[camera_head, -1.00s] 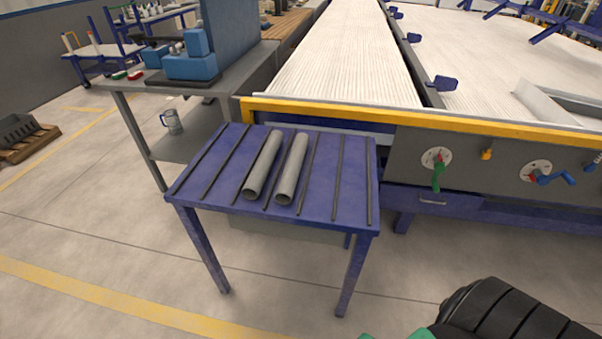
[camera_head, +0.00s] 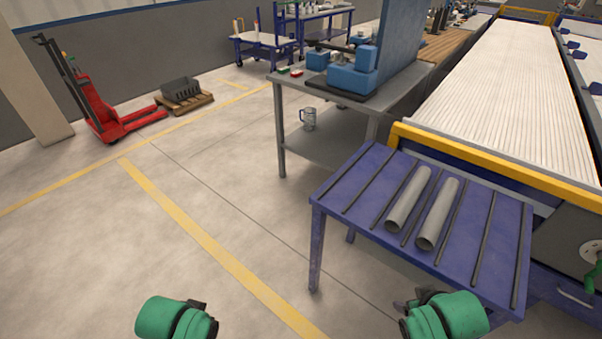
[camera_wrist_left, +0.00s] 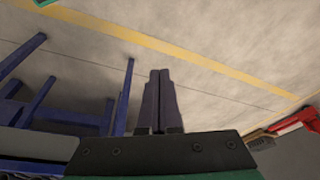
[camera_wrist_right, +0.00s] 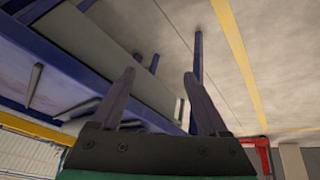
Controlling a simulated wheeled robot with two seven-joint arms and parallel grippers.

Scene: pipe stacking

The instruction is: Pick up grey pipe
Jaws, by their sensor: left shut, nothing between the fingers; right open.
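Two grey pipes lie side by side on a blue table (camera_head: 345,188) with dark strips across its top. The left grey pipe (camera_head: 409,198) and the right grey pipe (camera_head: 438,213) are parallel, with a small gap between them. My left gripper (camera_wrist_left: 160,73) is shut and empty in the left wrist view, above open floor. My right gripper (camera_wrist_right: 158,73) is open and empty in the right wrist view, with blue table legs and floor beyond it. In the head view my green wrists show at the bottom edge, and the fingers cannot be made out clearly. Neither gripper touches a pipe.
A roller conveyor with a yellow front edge (camera_head: 480,158) stands behind the blue table. A grey workbench (camera_head: 290,90) with blue equipment is at its back left. A red pallet jack (camera_head: 95,110) and a pallet (camera_head: 185,103) stand far left.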

